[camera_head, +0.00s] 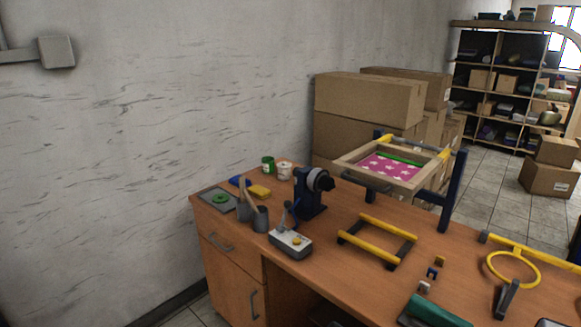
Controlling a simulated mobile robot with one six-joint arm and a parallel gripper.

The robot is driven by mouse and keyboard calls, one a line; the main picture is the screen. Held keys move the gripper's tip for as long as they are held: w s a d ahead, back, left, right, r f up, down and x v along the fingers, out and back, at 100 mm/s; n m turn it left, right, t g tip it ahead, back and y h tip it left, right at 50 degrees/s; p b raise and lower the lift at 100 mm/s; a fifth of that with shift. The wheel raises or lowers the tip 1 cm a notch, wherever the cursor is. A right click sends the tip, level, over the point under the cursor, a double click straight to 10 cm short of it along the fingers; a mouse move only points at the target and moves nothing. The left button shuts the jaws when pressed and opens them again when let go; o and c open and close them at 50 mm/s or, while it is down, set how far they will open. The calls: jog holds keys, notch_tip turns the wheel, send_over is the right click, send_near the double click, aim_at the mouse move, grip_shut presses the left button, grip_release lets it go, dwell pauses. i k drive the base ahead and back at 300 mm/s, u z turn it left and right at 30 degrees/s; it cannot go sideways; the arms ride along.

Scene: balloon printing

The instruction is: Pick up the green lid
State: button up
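A small round green thing, which looks like the green lid (220,198), lies on a flat grey plate (209,194) at the left end of the wooden desk (340,276). A green can (268,164) stands farther back on the desk, beside a white can (284,171). Whether the green can has a lid on it is too small to tell. My gripper is not in view.
Grey cylindrical holders (260,219), a yellow sponge (260,192) and a blue item (240,182) sit close to the plate. A black device (311,195), a control box (291,243) and a wooden screen frame (372,182) stand to the right. A wall (130,130) is behind.

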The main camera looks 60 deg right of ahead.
aim_at(220, 198)
jog(key=u, duration=0.45)
jog(key=k, duration=0.15)
jog(key=z, duration=2.25)
jog(key=k, duration=0.85)
jog(key=u, duration=0.2)
jog(key=i, duration=0.8)
